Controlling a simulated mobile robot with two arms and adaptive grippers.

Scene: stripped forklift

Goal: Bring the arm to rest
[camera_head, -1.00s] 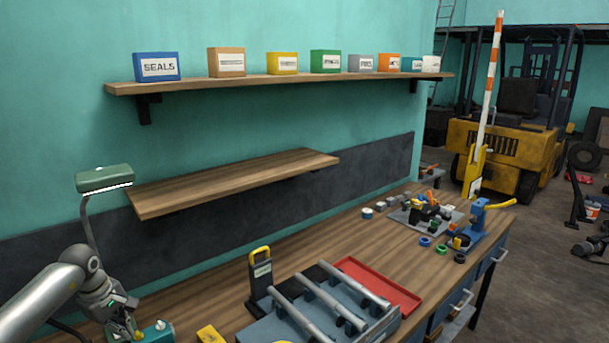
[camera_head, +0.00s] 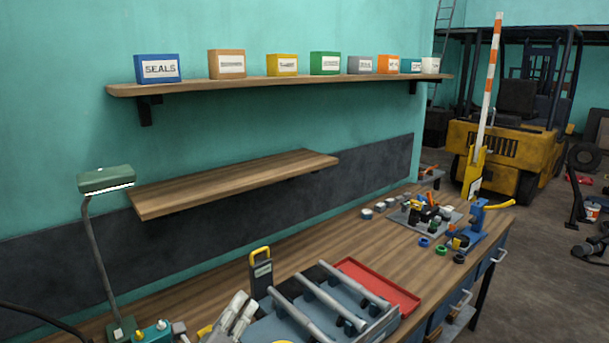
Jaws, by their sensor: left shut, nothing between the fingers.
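My left gripper (camera_head: 236,314) shows in pale grey at the bottom of the head view, left of centre. It is shut with nothing held, and the picture cuts off its lower part. It is in front of the grey-blue rack with metal bars (camera_head: 318,305) on the wooden workbench (camera_head: 220,287). A dark tester with a yellow handle (camera_head: 261,275) stands upright just behind it. I cannot tell whether the gripper touches either of them. My right gripper is out of view.
A green lamp (camera_head: 105,180) and a teal box (camera_head: 152,333) stand at the bench's left end. A red tray (camera_head: 378,287) lies beside the rack. An empty lower shelf (camera_head: 235,180) juts from the wall. A blue vice (camera_head: 476,220) and small parts occupy the far end.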

